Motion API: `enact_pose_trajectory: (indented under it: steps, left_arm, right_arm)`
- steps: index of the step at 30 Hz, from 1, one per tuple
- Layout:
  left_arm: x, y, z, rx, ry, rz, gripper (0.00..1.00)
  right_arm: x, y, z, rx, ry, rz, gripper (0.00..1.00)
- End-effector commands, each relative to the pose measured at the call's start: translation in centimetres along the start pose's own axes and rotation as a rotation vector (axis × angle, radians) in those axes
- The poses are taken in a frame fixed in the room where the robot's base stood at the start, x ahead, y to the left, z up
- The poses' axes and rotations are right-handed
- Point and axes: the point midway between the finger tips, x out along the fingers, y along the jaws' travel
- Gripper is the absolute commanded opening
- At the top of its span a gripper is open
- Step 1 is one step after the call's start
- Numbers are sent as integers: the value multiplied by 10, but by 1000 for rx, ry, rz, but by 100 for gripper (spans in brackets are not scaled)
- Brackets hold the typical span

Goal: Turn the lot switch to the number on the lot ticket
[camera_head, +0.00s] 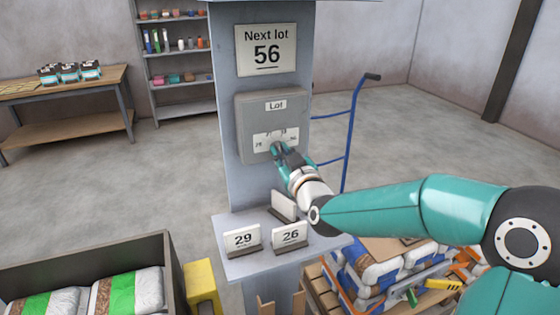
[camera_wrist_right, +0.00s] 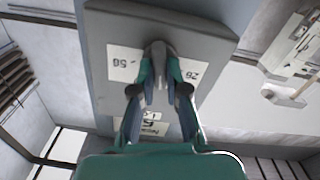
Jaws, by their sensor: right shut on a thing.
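The lot ticket (camera_head: 266,49) on the column reads "Next lot 56". Below it is the grey lot switch box (camera_head: 246,110) labelled "Lot", with a white number scale (camera_head: 262,143). A number that looks like 56 is at the scale's right end; the others are small or partly covered. My right gripper (camera_head: 279,150) is at the lower middle of the scale. In the right wrist view, which is upside down, my right gripper (camera_wrist_right: 160,88) is shut on the grey switch knob (camera_wrist_right: 158,49). I cannot tell which number the knob points to. My left gripper is not in view.
Cards reading 29 (camera_head: 242,241) and 26 (camera_head: 289,236) stand on a ledge below the box, with another card (camera_head: 283,206) behind. A bin of bags (camera_head: 172,270) is at lower left, a loaded pallet (camera_head: 318,287) at lower right. A blue hand truck (camera_head: 350,130) stands behind.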

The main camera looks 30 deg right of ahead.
Motion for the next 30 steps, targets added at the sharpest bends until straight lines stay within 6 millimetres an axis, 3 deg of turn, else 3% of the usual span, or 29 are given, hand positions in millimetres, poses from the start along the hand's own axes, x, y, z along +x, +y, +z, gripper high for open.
enact_pose_trajectory:
  steps: [1, 12, 30]
  left_arm:
    - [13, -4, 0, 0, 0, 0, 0]
    - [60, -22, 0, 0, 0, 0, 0]
    - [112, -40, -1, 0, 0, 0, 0]
  right_arm:
    - [0, -3, 6, 33, 2, -4, 0]
    - [0, 0, 7, 366, 2, -2, 0]
    - [0, 4, 8, 937, -2, -1, 0]
